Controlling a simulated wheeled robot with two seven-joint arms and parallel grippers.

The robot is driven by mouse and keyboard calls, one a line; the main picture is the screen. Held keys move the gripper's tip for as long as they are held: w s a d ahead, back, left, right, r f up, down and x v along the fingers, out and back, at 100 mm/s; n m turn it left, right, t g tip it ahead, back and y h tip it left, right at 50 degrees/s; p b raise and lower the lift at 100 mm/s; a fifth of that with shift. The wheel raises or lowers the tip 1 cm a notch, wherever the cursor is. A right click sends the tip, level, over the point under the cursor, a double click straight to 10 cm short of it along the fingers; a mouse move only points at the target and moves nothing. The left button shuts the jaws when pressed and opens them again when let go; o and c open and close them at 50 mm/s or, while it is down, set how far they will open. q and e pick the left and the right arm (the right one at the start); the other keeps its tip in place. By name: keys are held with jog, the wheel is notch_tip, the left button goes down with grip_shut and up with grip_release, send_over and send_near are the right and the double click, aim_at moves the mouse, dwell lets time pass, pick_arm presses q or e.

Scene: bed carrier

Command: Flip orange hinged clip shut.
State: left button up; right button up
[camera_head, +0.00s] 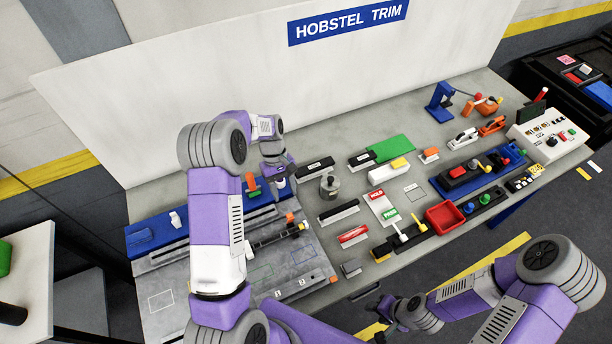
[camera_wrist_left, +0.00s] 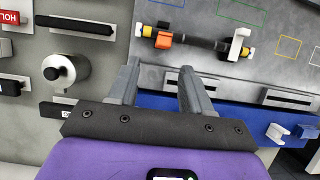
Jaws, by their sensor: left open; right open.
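A small orange clip (camera_head: 290,217) sits by the dark rod (camera_head: 268,241) on the grey fixture board. It also shows in the left wrist view (camera_wrist_left: 163,40), beyond my fingertips at one end of the rod. I cannot tell how far its flap is open. A white clip (camera_wrist_left: 240,42) stands at the rod's other end. My left gripper (camera_head: 281,186) is open and empty above the board's back edge; its spread fingers show in the left wrist view (camera_wrist_left: 160,70). My right gripper (camera_head: 383,310) is open near the table's front edge, partly hidden by its arm.
A blue rail (camera_head: 150,236) with a white clip runs behind the board. Black strips, a red tray (camera_head: 444,216) and a control box fill the right side.

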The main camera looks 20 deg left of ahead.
aim_at(289, 214)
pick_arm(q)
jog(key=x, duration=0.2)
jog(key=s+p+x, duration=0.1)
jog(key=x, duration=0.2)
jog(key=shift+s+d+f, duration=0.1)
jog(key=shift+d+f, duration=0.05)
jog(key=shift+d, duration=0.05)
jog(key=shift+s+d+f, duration=0.2)
jog(key=shift+f, duration=0.45)
pick_arm(e)
jog(key=shift+s+r, duration=0.4)
jog(key=shift+r, duration=0.45)
pick_arm(q)
jog(key=shift+w, duration=0.1)
grip_shut()
